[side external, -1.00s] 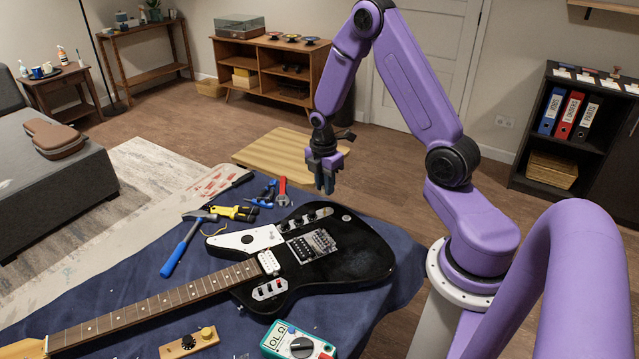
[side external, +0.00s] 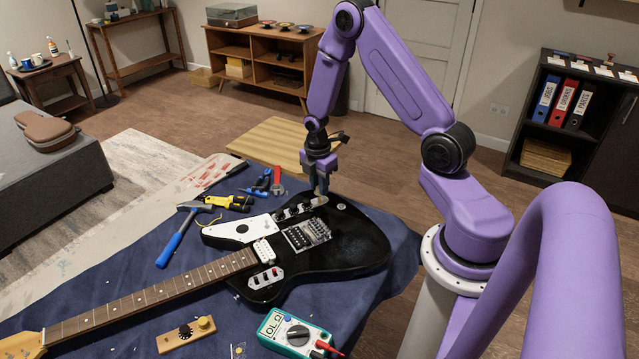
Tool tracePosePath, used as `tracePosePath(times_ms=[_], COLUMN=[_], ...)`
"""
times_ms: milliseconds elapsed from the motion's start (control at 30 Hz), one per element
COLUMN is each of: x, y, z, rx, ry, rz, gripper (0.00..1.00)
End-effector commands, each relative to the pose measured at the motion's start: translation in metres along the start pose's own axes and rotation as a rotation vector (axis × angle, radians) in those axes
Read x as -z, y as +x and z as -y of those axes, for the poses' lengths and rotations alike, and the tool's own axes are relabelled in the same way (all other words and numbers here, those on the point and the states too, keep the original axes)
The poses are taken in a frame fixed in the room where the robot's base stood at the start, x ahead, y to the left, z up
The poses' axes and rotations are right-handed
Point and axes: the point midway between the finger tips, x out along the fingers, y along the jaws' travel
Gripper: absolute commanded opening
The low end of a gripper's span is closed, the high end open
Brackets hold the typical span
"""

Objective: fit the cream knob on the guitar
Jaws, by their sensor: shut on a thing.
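The black guitar (side external: 352,248) lies on the blue cloth, its body toward my arm and its neck running to the lower left. My gripper (side external: 319,193) points down over that edge, at the right end of the row. It is shut on the small pale cream knob (side external: 319,201), which shows at the fingertips just above or at the guitar's surface. The fingers hide part of it, and I cannot tell whether it touches a shaft.
A teal meter (side external: 290,333) and a wooden block with knobs (side external: 186,335) are in front. The blue cloth (side external: 120,270) has free room.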

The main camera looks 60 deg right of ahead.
Motion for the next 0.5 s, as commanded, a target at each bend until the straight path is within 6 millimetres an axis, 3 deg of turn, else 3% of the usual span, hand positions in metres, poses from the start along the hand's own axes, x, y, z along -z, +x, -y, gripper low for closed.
tracePosePath(times_ms=[500], x=[0.0002], y=[0.0041], z=[-0.0002], rx=[0.0], ry=[-0.001], rz=[0.0], gripper=[0.0])
